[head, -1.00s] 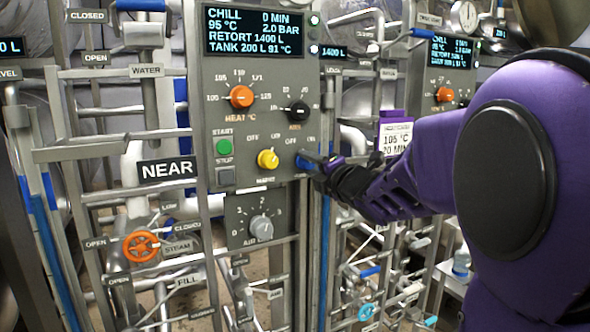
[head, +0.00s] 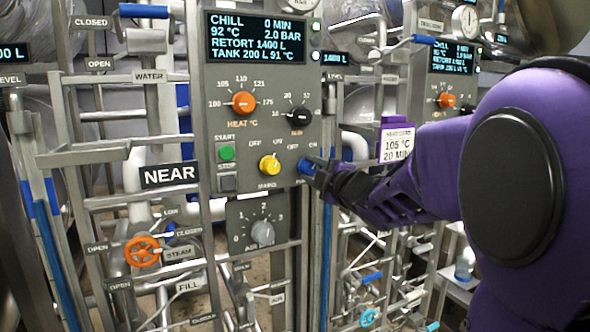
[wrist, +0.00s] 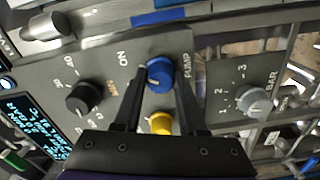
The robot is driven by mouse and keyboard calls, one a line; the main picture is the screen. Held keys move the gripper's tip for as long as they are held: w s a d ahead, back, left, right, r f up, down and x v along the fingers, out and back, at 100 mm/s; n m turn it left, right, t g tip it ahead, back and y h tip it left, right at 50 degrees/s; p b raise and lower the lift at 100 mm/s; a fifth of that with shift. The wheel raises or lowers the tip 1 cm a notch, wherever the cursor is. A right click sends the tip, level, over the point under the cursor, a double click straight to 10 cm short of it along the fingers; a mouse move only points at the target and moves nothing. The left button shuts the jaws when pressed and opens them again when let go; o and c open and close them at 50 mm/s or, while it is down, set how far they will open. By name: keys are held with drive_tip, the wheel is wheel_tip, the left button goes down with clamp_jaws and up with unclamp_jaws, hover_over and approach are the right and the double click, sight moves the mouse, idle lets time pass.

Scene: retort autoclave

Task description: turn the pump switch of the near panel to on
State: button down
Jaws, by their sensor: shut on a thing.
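The near panel (head: 262,130) is grey, with a NEAR sign (head: 168,173) at its left. The pump switch is a blue knob (wrist: 160,75) at the panel's lower right, labelled PUMP in the wrist view, with ON printed beside it. My gripper (wrist: 158,90) is shut on the blue knob, one finger on each side. In the head view the knob (head: 306,167) is partly hidden by my gripper (head: 313,170), which reaches in from the right. I cannot tell clearly which mark the knob points to.
A yellow mains knob (head: 269,164) sits just left of the pump switch. An orange heat knob (head: 243,102), a black MIN knob (head: 300,116) and a grey air knob (head: 262,233) are on the panel. Valve pipes and an orange wheel (head: 142,251) lie left and below.

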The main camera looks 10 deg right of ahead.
drive_tip(key=shift+r, duration=0.1)
idle(0.3)
drive_tip(key=shift+c, duration=2.3)
unclamp_jaws()
drive_tip(key=shift+s, duration=0.15)
